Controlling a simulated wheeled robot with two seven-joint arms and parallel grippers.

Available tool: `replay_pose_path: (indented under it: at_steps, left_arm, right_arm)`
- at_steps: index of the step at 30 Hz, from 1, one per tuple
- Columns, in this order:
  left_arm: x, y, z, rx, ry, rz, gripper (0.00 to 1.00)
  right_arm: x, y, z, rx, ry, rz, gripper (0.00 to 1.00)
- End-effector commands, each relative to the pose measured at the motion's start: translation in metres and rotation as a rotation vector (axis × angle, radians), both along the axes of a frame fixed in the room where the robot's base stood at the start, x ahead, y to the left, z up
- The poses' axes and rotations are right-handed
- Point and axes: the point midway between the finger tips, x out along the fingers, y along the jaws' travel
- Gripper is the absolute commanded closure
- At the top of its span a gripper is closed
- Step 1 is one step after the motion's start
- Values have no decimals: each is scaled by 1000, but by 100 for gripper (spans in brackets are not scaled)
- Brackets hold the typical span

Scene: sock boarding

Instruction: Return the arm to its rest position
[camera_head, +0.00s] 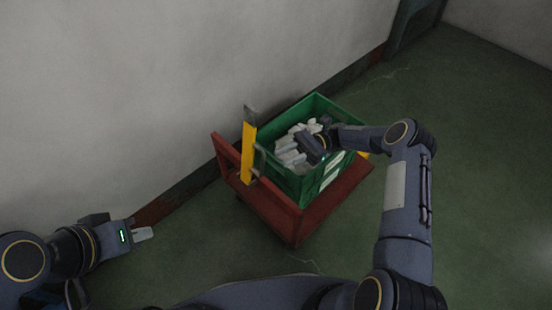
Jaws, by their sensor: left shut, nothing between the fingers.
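My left gripper (142,234) is at the lower left, above the floor, shut and empty, well apart from the cart. My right arm comes in from the lower right and reaches over a green crate (313,189). My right gripper (312,150) points down into the crate, over or among several white sock-like items (288,157). Its fingertips are too dark and small to tell whether they are open, shut or touching an item.
The crate stands on a red cart (270,208) with a yellow upright piece (248,152) at its left end. A pale wall (150,90) runs behind it. The green floor (480,150) is clear on the right.

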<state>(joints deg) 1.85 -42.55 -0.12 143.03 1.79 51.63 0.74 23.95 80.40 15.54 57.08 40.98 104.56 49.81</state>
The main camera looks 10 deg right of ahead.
Motion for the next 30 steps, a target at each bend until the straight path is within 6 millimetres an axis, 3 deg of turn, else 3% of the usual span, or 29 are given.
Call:
replay_pose_path:
  at_steps: [7,23,26,30]
  left_arm:
    - [0,0,-1,0,0,0,100]
    - [0,0,-1,0,0,0,100]
    - [0,0,-1,0,0,0,100]
    - [0,0,0,0,0,0,100]
  right_arm:
    - [10,-21,-5,1,1,0,68]
    - [10,-22,-4,-2,-1,1,68]
    - [10,-23,7,-27,-34,3,68]
    - [5,-26,47,-129,-172,14,68]
